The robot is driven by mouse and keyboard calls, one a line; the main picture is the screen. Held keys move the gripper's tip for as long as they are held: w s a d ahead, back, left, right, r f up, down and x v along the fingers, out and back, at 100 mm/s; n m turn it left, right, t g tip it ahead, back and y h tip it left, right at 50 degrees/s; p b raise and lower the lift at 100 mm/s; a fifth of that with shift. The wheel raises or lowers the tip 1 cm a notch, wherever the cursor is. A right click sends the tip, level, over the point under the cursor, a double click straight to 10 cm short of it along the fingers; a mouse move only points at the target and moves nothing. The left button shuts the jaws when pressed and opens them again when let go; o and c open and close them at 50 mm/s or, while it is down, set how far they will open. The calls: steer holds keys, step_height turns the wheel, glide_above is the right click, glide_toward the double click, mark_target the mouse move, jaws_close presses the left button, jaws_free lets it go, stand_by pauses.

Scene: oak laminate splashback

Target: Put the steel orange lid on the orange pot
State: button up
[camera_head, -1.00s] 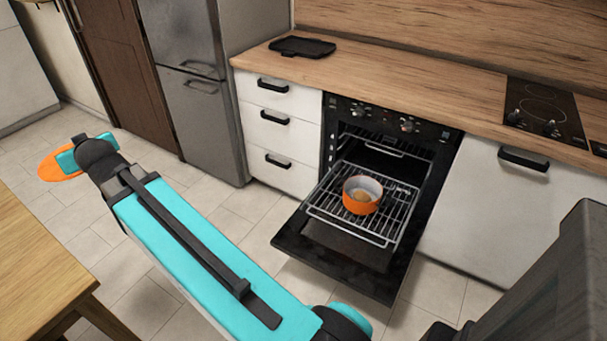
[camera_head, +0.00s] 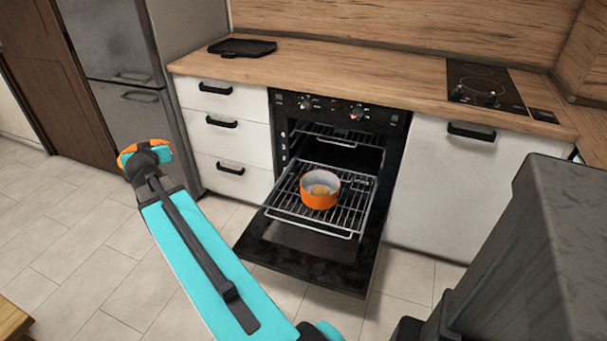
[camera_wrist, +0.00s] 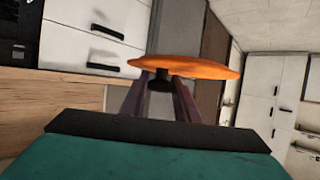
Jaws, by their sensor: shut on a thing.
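The orange pot (camera_head: 320,190) stands upright and uncovered on the oven's pulled-out wire rack, with something tan inside it. My gripper (camera_wrist: 160,88) is shut on the dark knob of the orange lid (camera_wrist: 190,67), which shows as a thin disc beyond the fingers in the wrist view. In the head view my gripper (camera_head: 146,150) is at the left, before the fridge, well apart from the pot. Only bits of the lid's orange edge (camera_head: 126,160) show there; the wrist hides the rest.
The oven door (camera_head: 300,255) is folded down, and the wire rack (camera_head: 285,200) sticks out above it. White drawers (camera_head: 225,140) stand left of the oven. A table corner (camera_head: 12,318) shows at lower left.

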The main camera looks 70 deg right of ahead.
steer(key=s+d+f+m+g+h+b, duration=0.1)
steer(key=s+d+f+m+g+b, duration=0.3)
steer(key=s+d, duration=0.6)
steer(key=s+d+f+m+g+h+b, duration=0.2)
steer(key=s+d+f, duration=0.5)
steer(key=s+d, duration=0.3)
steer(key=s+d+f+m+g+h+b, duration=0.1)
steer(key=s+d+f+m+g+b, duration=0.3)
steer(key=s+d, duration=0.65)
steer(key=s+d+f+g+b, duration=0.1)
steer(key=s+d+f, duration=0.2)
steer(key=s, duration=0.3)
steer(key=s+d+f+m+g, duration=0.1)
steer(key=s+d+f, duration=0.2)
steer(key=s, duration=0.4)
steer(key=shift+s+m+b, duration=0.2)
steer(key=shift+m+b, duration=0.1)
steer(key=shift+b, duration=0.1)
steer(key=shift+f, duration=0.2)
steer(key=shift+f+b, duration=1.45)
steer(key=shift+f, duration=1.1)
steer(key=shift+a+b, duration=0.1)
steer(key=shift+b, duration=0.5)
